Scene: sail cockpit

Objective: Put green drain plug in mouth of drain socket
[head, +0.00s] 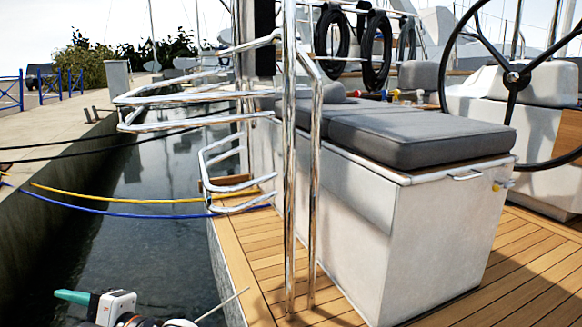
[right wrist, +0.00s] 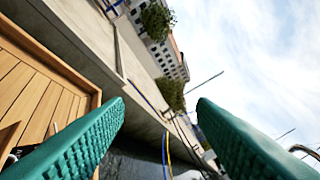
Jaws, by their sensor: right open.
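I see neither the green drain plug nor the drain socket in either view. My right gripper (right wrist: 160,102) shows in the right wrist view with its two green ridged fingers wide apart and nothing between them.
A white locker (head: 350,205) with grey cushions (head: 420,130) stands on the teak deck (head: 255,260). Steel rails (head: 290,180) rise at the deck edge. A steering wheel (head: 512,78) is at right. Water (head: 130,230) separates the boat from the quay (head: 40,150). Mooring lines (head: 130,213) cross it.

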